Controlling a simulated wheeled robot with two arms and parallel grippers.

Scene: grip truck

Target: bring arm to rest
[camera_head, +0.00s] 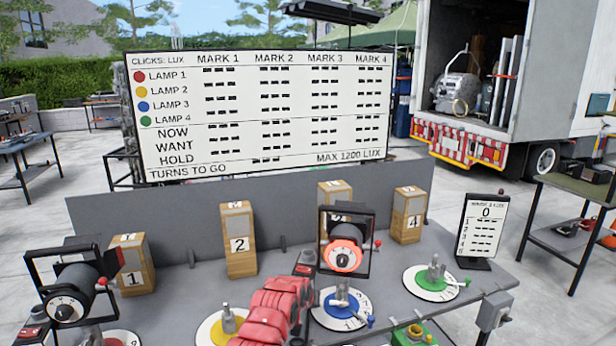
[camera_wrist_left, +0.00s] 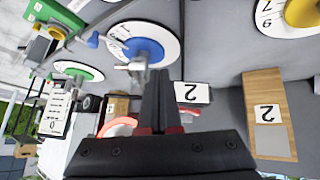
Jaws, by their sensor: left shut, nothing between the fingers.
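My left gripper (camera_wrist_left: 160,78) shows in the left wrist view, with its black fingers shut together and nothing between them. The blue dial (camera_wrist_left: 150,50) shows just beyond the fingertips; I cannot tell the gap. In the head view I cannot clearly pick out this gripper. A red, ridged bulk (camera_head: 268,318) there covers table between the yellow dial (camera_head: 216,328) and the blue dial (camera_head: 341,308). My right gripper is in neither view.
Wooden block 2 (camera_head: 239,245) and block 4 (camera_head: 409,222) stand along the back of the grey table. A framed lamp with an orange ring (camera_head: 345,257) stands behind the blue dial. Another lamp (camera_head: 72,285) is at left. The green dial (camera_head: 438,284) and a small display (camera_head: 482,230) are at right.

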